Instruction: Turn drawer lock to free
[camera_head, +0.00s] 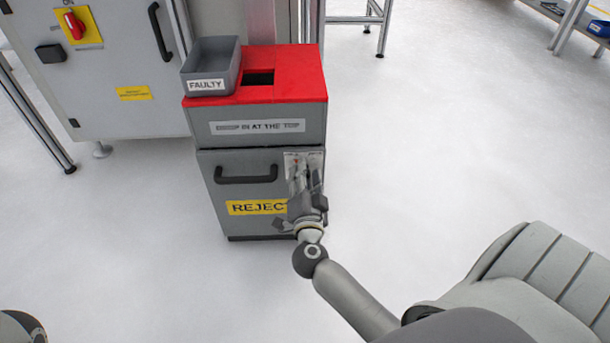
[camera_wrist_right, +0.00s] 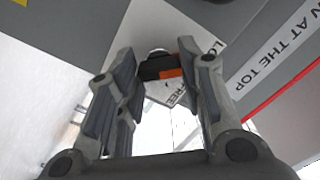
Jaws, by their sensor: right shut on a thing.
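The drawer lock is a dark knob with an orange mark (camera_wrist_right: 160,68) on a white label plate (camera_wrist_right: 168,95). The plate also shows at the upper right of the drawer front (camera_head: 210,190) in the head view. My right gripper (camera_head: 301,172) is shut on the knob, with a finger on each side of it in the right wrist view (camera_wrist_right: 157,58). It hides much of the lock in the head view. My left gripper is not in view.
The drawer has a black handle (camera_head: 246,178) and a yellow "REJECT" label (camera_head: 250,208), partly covered. Above it is a red top (camera_head: 295,65) with a slot and a grey "FAULTY" bin (camera_head: 212,68). A grey cabinet (camera_head: 105,90) stands left. The floor at right is clear.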

